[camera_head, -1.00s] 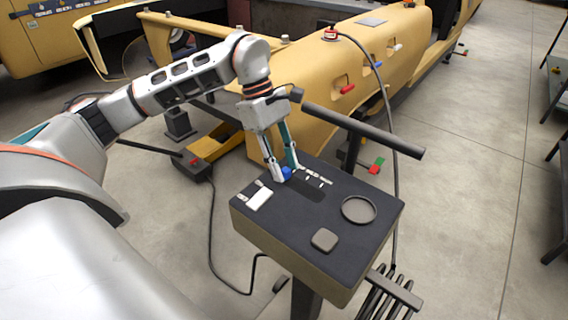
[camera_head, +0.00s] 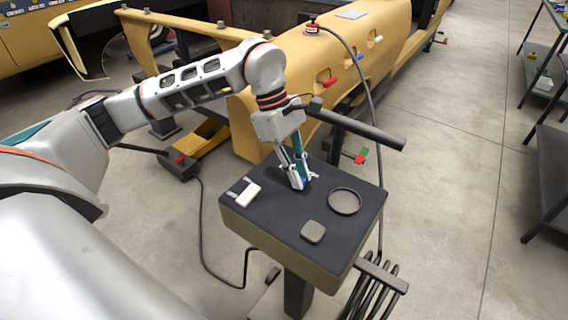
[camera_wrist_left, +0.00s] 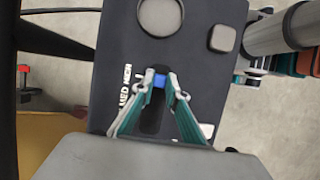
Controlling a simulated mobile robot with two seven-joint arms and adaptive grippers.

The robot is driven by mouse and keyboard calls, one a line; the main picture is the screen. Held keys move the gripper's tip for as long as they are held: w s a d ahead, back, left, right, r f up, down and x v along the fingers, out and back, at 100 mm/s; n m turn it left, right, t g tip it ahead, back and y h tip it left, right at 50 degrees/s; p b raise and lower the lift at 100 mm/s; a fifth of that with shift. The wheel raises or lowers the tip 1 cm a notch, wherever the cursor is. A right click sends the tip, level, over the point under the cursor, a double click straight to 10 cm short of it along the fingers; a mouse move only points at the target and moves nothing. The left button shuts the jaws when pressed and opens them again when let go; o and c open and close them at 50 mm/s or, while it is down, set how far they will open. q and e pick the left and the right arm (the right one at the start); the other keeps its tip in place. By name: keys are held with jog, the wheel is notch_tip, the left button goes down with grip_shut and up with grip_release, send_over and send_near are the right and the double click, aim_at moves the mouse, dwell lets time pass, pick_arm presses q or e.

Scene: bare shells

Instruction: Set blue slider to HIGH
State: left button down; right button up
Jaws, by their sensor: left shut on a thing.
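The blue slider (camera_wrist_left: 159,82) sits at the end of a dark slot (camera_wrist_left: 151,118) in the top of a black control box (camera_head: 265,220). In the left wrist view it is about level with the HIGH label (camera_wrist_left: 127,73), past MED (camera_wrist_left: 123,96). My left gripper (camera_head: 302,184) points down onto the box and is shut on the blue slider, with a fingertip on either side in the left wrist view (camera_wrist_left: 159,79). In the head view the fingers mostly hide the slider. My right gripper is not in view.
On the box top are a white rocker (camera_head: 248,194), a round ring (camera_head: 344,201) and a rounded square button (camera_head: 313,232). A dark bar (camera_head: 360,129) stands behind the box. A yellow car shell (camera_head: 350,70) lies beyond. Open floor is at right.

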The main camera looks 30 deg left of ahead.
pick_arm(q)
jog(key=c, duration=2)
grip_release()
jog(key=shift+s+d, duration=0.1)
jog(key=shift+d, duration=0.15)
jog(key=shift+c, duration=0.2)
jog(key=shift+o, duration=0.3)
jog(key=shift+d, duration=0.1)
jog(key=shift+a+r, duration=0.2)
jog(key=v, duration=1.1)
jog(key=shift+r, duration=0.25)
jog(key=shift+a, duration=0.1)
